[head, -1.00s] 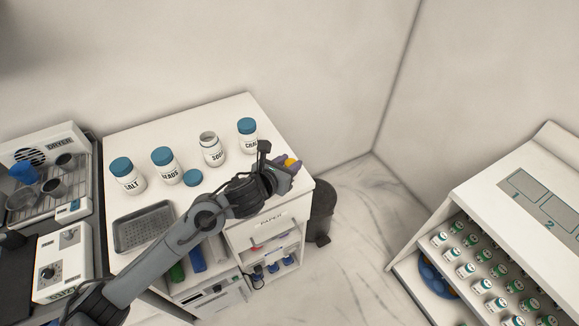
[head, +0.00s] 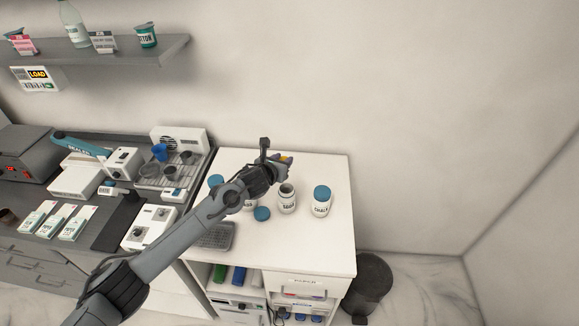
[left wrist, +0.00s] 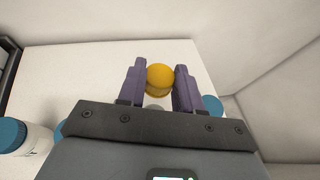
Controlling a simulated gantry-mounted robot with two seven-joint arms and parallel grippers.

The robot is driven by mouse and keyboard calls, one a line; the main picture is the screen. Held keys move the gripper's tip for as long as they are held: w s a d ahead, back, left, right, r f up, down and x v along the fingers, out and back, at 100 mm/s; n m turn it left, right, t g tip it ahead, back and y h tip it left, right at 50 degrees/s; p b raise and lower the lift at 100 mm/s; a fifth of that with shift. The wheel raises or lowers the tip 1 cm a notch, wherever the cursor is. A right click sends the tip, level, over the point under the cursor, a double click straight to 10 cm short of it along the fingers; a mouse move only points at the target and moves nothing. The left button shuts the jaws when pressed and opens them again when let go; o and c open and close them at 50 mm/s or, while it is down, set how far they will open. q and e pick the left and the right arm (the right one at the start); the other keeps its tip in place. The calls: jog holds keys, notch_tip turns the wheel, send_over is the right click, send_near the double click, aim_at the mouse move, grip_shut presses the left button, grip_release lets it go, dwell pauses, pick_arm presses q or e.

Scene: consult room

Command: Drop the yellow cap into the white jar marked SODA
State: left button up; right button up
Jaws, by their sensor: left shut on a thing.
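My left gripper (head: 283,159) is shut on the yellow cap, with a small bit of yellow showing at its fingers in the head view. In the left wrist view the yellow cap (left wrist: 160,77) sits between the two purple fingertips. The white jar marked SODA (head: 288,203) stands upright and lidless on the white cabinet, its dark mouth showing. In the head picture the gripper appears just above and beyond this jar; the height gap is hard to tell. A pale round shape shows partly below the cap in the wrist view. My right gripper is out of view.
The blue-lidded CHALK jar (head: 321,204) stands right of SODA. A loose blue lid (head: 262,214) lies left of it. My arm partly hides other jars and a grey tray (head: 217,237). The white cabinet top (head: 315,245) is clear at front right. A bin (head: 372,285) stands beside it.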

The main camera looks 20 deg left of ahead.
pick_arm(q)
jog(key=shift+a+f, duration=0.25)
jog(key=shift+f, duration=0.15)
notch_tip(320, 180, down, 2)
jog(key=shift+f+b, duration=0.15)
jog(key=shift+b, duration=0.95)
notch_tip(320, 180, down, 3)
jog(key=shift+r+b, duration=0.15)
jog(key=shift+b, duration=0.75)
jog(key=o, duration=1.1)
jog(key=shift+s+r, duration=0.1)
jog(key=shift+s, duration=0.05)
